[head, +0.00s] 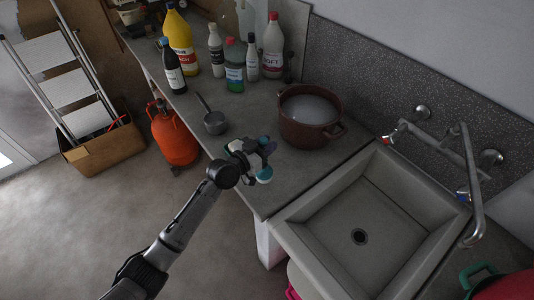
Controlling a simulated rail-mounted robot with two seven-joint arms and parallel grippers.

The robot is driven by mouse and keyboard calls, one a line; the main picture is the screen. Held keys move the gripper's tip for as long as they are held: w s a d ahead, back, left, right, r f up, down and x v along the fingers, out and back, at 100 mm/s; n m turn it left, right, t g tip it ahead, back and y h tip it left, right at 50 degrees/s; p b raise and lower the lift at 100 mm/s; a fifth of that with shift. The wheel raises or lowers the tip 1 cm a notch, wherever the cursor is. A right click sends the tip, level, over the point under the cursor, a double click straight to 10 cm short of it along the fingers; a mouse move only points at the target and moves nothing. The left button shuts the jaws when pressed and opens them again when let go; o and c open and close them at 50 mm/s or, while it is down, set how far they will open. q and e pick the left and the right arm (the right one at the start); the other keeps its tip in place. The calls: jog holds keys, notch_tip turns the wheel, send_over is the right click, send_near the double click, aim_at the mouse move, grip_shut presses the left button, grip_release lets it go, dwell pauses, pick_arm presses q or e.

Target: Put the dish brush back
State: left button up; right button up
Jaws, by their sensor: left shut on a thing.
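My left gripper (264,150) reaches in from the lower left, over the worktop's front edge between the pot and the sink. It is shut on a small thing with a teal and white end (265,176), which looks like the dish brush. The gripper hides most of it, so its handle and tilt are hard to tell. My right gripper is not in view.
A brown pot (309,117) stands behind my left gripper and a small saucepan (214,122) to its left. Several bottles (234,65) stand at the back. The stone sink (340,245) with its tap (470,180) lies to the right. An orange gas cylinder (173,135) stands on the floor.

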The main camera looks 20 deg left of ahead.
pick_arm(q)
jog(key=shift+f+b, duration=0.5)
jog(key=shift+f, duration=1.6)
jog(key=shift+f, duration=0.1)
jog(key=o, duration=0.9)
jog(key=shift+s+r, duration=0.1)
jog(key=shift+r, duration=0.15)
jog(key=v, duration=1.2)
jog(key=shift+f, duration=0.1)
